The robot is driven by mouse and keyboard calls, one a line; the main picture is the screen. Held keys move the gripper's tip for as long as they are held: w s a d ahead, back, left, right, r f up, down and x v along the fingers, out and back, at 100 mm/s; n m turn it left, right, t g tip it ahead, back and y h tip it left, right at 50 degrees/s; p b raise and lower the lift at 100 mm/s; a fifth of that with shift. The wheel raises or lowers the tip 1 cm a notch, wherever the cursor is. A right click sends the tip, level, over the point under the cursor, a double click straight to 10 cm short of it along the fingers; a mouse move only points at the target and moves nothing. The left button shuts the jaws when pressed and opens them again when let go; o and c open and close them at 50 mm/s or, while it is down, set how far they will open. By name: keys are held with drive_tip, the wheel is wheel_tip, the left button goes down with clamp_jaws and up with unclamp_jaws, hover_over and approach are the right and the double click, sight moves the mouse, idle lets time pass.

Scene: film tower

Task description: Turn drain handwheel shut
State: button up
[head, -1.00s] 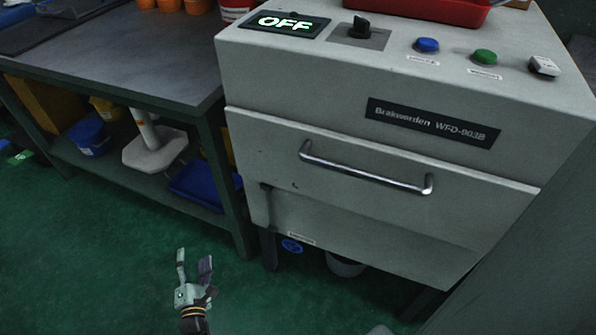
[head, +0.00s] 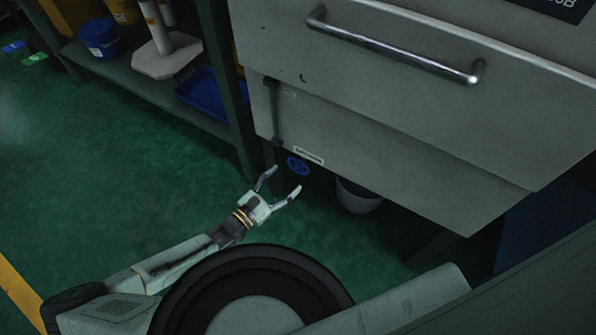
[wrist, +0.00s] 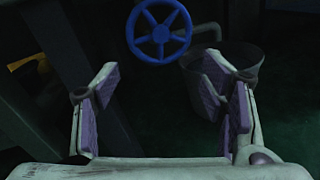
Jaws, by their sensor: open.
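The drain handwheel (head: 298,166) is a small blue spoked wheel under the lower front edge of the grey machine, below a small white label (head: 309,156). In the wrist view the handwheel (wrist: 159,32) is at the top centre, ahead of and above the gap between my fingers, and apart from them. My gripper (head: 281,182) is open and empty, low in front of the machine and close to the wheel. Its purple-padded fingers (wrist: 164,95) are spread wide in the wrist view. How far the wheel is turned cannot be told.
A grey bucket (head: 358,197) stands under the machine, right of the wheel; it also shows in the wrist view (wrist: 237,72). The machine's dark leg is left of the wheel. A bench shelf (head: 165,90) with blue tubs is at the left. Green floor (head: 130,190) is clear there.

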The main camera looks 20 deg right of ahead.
sight(296, 169)
drive_tip(key=x, duration=0.6)
drive_tip(key=shift+r, duration=0.1)
drive_tip(key=shift+c, duration=0.2)
drive_tip(key=shift+w+a, duration=0.1)
drive_tip(key=c, duration=0.8)
